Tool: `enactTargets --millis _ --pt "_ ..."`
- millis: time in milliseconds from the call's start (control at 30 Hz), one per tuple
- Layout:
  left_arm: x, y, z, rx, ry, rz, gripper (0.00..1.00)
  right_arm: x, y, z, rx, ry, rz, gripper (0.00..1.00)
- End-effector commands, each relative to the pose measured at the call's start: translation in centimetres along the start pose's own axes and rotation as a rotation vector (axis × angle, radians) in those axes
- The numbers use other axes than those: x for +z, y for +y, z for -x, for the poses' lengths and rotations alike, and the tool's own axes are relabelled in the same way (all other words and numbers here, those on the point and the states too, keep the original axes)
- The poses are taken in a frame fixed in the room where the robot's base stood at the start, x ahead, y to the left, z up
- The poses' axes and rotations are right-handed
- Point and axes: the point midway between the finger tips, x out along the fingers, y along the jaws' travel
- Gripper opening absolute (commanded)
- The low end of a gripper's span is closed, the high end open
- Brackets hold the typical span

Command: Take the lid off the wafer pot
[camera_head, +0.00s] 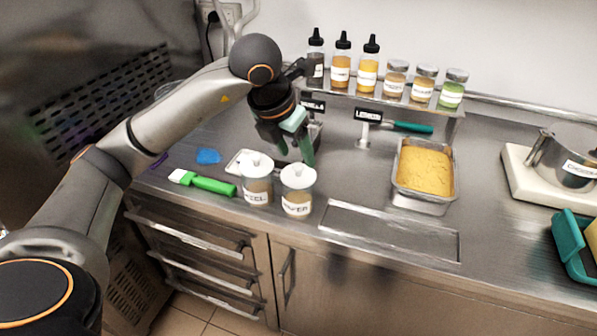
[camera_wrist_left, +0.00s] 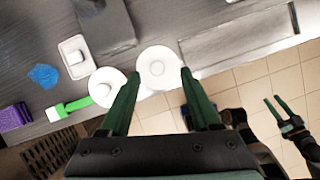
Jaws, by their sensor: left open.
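The wafer pot (camera_head: 297,204) is a clear jar with a white label, standing upright near the counter's front edge. Its white knobbed lid (camera_head: 298,177) is on it. My left gripper (camera_head: 296,157) is open and empty, pointing down above and behind the pot in the head view. In the left wrist view the lid (camera_wrist_left: 158,72) shows between the two green fingertips, with a gap on each side. My right gripper (camera_wrist_left: 273,99) shows at the right of the left wrist view over the floor, its fingers apart and empty.
A similar lidded jar (camera_head: 257,191) stands close to the left of the wafer pot. A green brush (camera_head: 208,184) and blue item (camera_head: 208,156) lie further left. A pan of yellow mix (camera_head: 400,192) stands to the right. A bottle shelf (camera_head: 385,97) is behind.

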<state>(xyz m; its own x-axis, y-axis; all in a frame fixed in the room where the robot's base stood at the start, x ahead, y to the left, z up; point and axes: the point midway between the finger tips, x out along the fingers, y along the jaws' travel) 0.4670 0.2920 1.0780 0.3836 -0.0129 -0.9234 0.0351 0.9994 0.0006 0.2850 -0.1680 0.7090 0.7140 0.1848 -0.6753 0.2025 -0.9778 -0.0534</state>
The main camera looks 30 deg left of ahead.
Motion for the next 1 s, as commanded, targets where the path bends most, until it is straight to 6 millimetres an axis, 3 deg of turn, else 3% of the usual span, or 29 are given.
enactTargets --millis 233,533,1000 --pt "0.0 0.4 -3.4 0.0 0.003 0.001 0.64 -0.3 0.0 0.3 0.0 0.0 0.0 0.5" --pt "0.0 0.4 -3.8 0.0 0.001 0.0 0.62 -0.3 0.0 0.3 0.0 0.001 0.0 0.5" --pt "0.0 0.4 -3.8 0.0 0.001 0.0 0.1 -0.4 0.0 0.3 0.0 0.001 0.0 0.5"
